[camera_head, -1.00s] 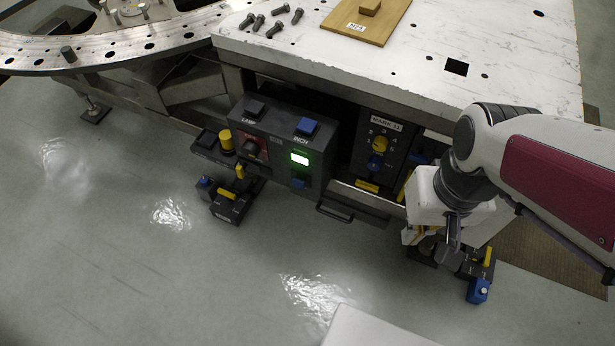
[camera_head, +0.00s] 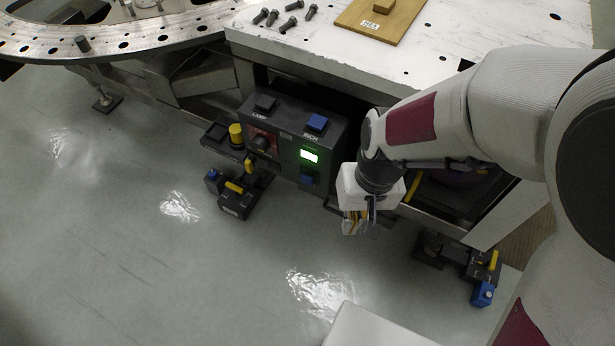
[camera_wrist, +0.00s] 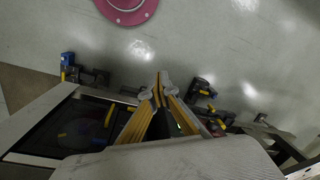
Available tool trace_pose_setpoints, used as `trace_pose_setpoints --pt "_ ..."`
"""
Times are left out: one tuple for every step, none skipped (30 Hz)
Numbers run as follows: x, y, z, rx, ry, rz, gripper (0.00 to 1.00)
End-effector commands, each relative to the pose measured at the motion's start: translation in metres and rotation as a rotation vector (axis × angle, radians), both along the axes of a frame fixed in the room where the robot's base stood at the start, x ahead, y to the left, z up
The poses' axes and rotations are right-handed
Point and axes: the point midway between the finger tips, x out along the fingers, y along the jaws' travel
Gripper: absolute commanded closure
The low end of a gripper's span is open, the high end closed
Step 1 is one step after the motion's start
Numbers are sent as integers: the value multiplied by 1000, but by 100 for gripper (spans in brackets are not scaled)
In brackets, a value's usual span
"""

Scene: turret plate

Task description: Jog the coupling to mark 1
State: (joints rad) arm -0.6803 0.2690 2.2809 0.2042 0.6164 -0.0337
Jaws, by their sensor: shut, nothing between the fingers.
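The control box under the bench carries a blue INCH button (camera_head: 316,123), a dark LAMP button (camera_head: 265,104), a lit green-white display (camera_head: 309,156) and a dark knob on a red panel (camera_head: 262,143). My gripper (camera_head: 354,226) hangs in front of the bench, right of and below the control box, apart from it. In the wrist view its yellow-sided fingers (camera_wrist: 159,82) meet at the tips with nothing between them. The round turret plate (camera_head: 140,40) is at the upper left. My arm hides the dial panel. I cannot make out a coupling or mark 1.
The white bench top (camera_head: 440,60) holds several bolts (camera_head: 290,22) and a wooden board (camera_head: 350,20). Floor units with yellow levers stand at the left (camera_head: 234,200) and right (camera_head: 484,272). The floor in front is mostly clear.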

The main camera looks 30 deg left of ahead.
Motion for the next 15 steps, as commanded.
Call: trace_pose_setpoints --pt "-1 6 -7 -2 6 8 100" --pt "-1 10 -11 -1 6 13 100" --pt "-1 14 -16 -1 6 18 100" --pt "-2 18 -20 0 8 21 100" --pt "-2 21 -24 0 10 24 100" --pt "-3 26 -29 1 10 28 100" --pt "-3 29 -33 1 10 31 100" --pt "-4 32 -37 0 11 35 100" --pt "-4 37 -42 2 10 39 100" --pt "-5 40 -46 2 11 42 100" --pt "-5 44 -50 3 11 45 100" --pt "-6 48 -56 3 11 48 100" --pt "-7 51 -60 4 11 51 100" --pt "-7 54 -64 3 11 54 100" --pt "-8 58 -70 3 10 58 100"
